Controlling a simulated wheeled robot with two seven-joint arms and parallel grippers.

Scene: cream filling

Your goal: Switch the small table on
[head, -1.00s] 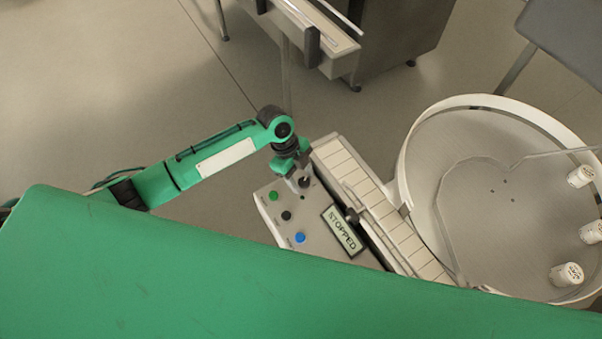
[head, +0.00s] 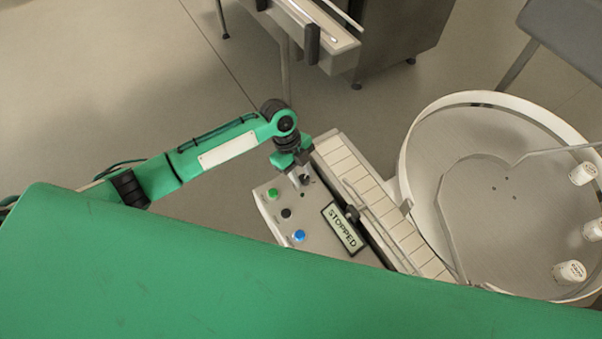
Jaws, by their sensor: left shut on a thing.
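The control box (head: 318,227) of the small table has a green button (head: 272,194), a black button (head: 286,214), a blue button (head: 299,236) and a display (head: 345,228) that reads STOPPED. My left gripper (head: 305,181) points down at the far end of the box, shut at a small dark knob there. The gripper's own wrist partly hides the knob, so its setting cannot be read. The round table (head: 408,165) with a raised white rim stands on the right. My right gripper is not in view.
A segmented conveyor (head: 347,166) runs between the control box and the round table. Several white jars (head: 569,272) stand on the table's right side. A grey machine (head: 395,45) stands at the back. The floor at left is clear.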

